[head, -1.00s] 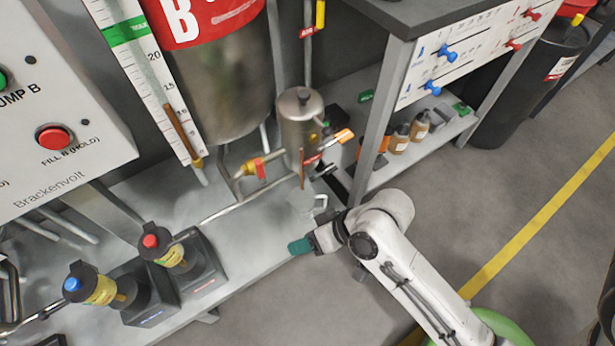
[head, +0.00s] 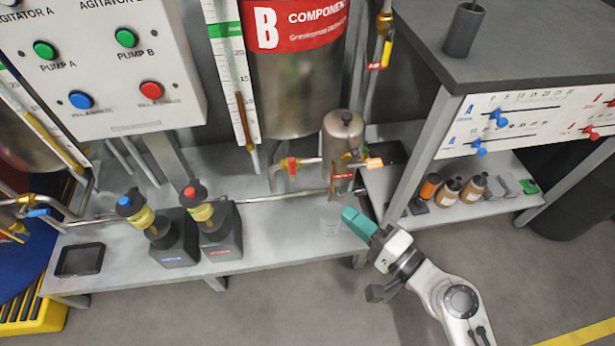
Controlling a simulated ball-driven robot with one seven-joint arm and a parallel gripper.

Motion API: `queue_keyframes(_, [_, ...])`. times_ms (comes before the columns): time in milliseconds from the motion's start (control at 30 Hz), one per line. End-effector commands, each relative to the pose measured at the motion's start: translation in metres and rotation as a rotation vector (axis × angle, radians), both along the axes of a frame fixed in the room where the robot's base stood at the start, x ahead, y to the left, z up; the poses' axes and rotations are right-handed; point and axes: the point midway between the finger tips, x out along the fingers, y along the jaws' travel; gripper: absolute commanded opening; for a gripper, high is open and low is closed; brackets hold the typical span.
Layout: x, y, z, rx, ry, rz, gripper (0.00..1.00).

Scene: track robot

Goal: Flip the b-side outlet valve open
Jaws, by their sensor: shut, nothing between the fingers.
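The B tank (head: 295,85) with its red label stands at the back centre. Under it is a valve with a red handle (head: 292,166) on brass pipework. I cannot tell for certain which of these is the b-side outlet valve. My gripper (head: 352,217), with teal fingers, is shut and empty. In the picture it sits below and right of the canister, apart from both handles, by the bench's front right edge.
Two dark pump units, one with a blue cap (head: 170,240) and one with a red cap (head: 215,232), stand on the grey bench (head: 110,230). A button panel (head: 95,70) is at upper left. A dark-topped table (head: 520,50) with a shelf of bottles stands right.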

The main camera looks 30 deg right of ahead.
Motion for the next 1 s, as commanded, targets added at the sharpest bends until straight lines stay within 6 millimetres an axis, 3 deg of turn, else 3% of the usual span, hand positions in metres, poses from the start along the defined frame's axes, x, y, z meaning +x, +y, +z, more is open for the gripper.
queue_keyframes(267, [0.017, 0.005, 0.002, 0.001, -0.002, 0.002, 0.00])
queue_keyframes(700, [0.098, 0.028, 0.002, -0.003, -0.002, 0.003, 0.00])
queue_keyframes(1000, [0.131, 0.037, 0.000, -0.003, 0.000, 0.002, 0.00])
